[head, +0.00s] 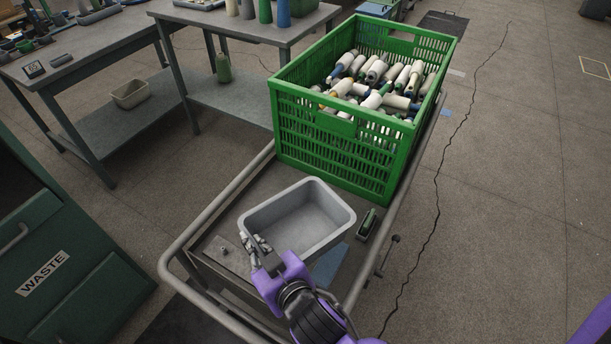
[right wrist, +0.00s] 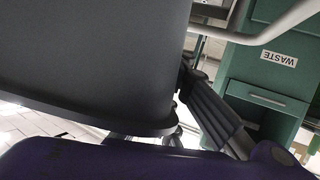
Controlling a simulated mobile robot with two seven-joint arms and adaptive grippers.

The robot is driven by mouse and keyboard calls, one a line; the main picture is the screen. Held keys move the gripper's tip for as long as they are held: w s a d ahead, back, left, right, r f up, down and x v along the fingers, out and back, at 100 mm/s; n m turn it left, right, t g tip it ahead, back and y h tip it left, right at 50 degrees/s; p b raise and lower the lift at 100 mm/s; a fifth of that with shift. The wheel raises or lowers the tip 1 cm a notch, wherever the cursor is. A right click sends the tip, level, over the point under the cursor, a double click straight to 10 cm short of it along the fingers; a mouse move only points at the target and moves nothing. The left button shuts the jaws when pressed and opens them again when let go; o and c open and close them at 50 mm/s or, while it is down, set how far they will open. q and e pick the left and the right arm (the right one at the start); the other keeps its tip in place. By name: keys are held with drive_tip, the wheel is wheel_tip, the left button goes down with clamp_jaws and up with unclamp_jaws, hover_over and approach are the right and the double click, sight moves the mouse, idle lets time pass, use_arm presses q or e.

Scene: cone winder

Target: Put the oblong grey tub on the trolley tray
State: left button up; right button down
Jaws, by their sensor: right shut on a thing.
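The oblong grey tub (head: 335,238) is empty and upright over the front part of the trolley tray (head: 215,235), in front of the green crate. My right gripper (head: 257,247) is shut on the tub's near left rim. In the right wrist view the tub's grey wall (right wrist: 90,60) fills the upper left, beside the dark gripper finger (right wrist: 212,112). I cannot tell whether the tub's base touches the tray; its underside is hidden. My left gripper is not in view.
A green crate (head: 335,157) full of yarn cones stands on the trolley behind the tub. A small green object (head: 367,223) lies right of the tub. The trolley's grey rail (head: 220,205) runs along the left. A green waste cabinet (head: 75,255) stands left, a grey bench (head: 235,25) behind.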

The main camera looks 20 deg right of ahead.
sight(255, 226)
drive_tip(key=shift+w+f, duration=0.1)
drive_tip(key=shift+w, duration=0.25)
drive_tip(key=w+f, duration=0.1)
drive_tip(key=w, duration=0.1)
drive_tip(key=w+f, duration=0.1)
drive_tip(key=w, duration=0.2)
drive_tip(key=w+f, duration=0.1)
drive_tip(key=w, duration=0.2)
drive_tip(key=shift+a+f, duration=0.15)
drive_tip(key=shift+f, duration=0.15)
drive_tip(key=w+f, duration=0.1)
drive_tip(key=f, duration=0.2)
drive_tip(key=w+f+b, duration=0.1)
drive_tip(key=w+f, duration=0.1)
drive_tip(key=w+f+b, duration=0.1)
drive_tip(key=w+f, duration=0.1)
drive_tip(key=f, duration=0.1)
drive_tip(key=shift+a+f, duration=0.15)
drive_tip(key=shift+f, duration=0.2)
drive_tip(key=shift+f+b, duration=0.2)
drive_tip(key=shift+b, duration=0.1)
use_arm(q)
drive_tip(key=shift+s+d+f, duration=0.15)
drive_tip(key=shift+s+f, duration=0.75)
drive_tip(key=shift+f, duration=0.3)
